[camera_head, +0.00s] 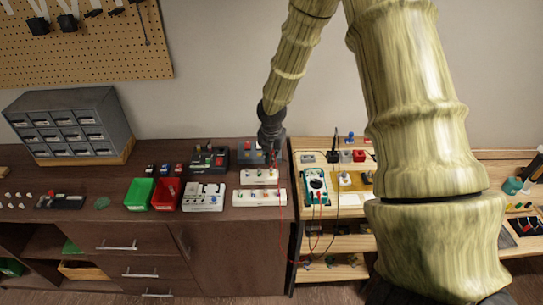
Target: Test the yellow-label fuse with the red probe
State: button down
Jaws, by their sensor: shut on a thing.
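My gripper (271,158) points down at the back right of the dark brown bench. It is shut on what looks like the red probe (279,160); a thin red lead hangs from there. Two white strips with small coloured pieces lie in front of it, a back strip (247,177) and a front strip (239,198). The pieces are too small for me to tell which is the yellow-label fuse. The green-edged meter (316,187) lies on the light wood bench to the right, with red leads at it.
A green bin (139,194), a red bin (166,194) and a white block (204,197) stand left of the strips. A grey drawer cabinet (70,122) stands at the back left. The hanging lead loops below the bench front. My arm hides part of the right bench.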

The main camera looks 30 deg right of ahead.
jog(key=shift+f, duration=0.4)
dwell(3.6)
jog(key=shift+r+p, duration=0.1)
jog(key=shift+p, duration=0.2)
jog(key=shift+w+d+p+v, duration=0.1)
jog(key=shift+w+p+v, duration=0.05)
jog(key=shift+p+v, duration=0.8)
jog(key=shift+w+d+p+v, duration=0.1)
jog(key=shift+w+p+v, duration=0.1)
jog(key=shift+p+v, duration=0.75)
jog(key=shift+w+d+p+v, duration=0.1)
jog(key=shift+w+p+v, duration=0.05)
jog(key=shift+p+v, duration=0.8)
jog(key=shift+r, duration=0.1)
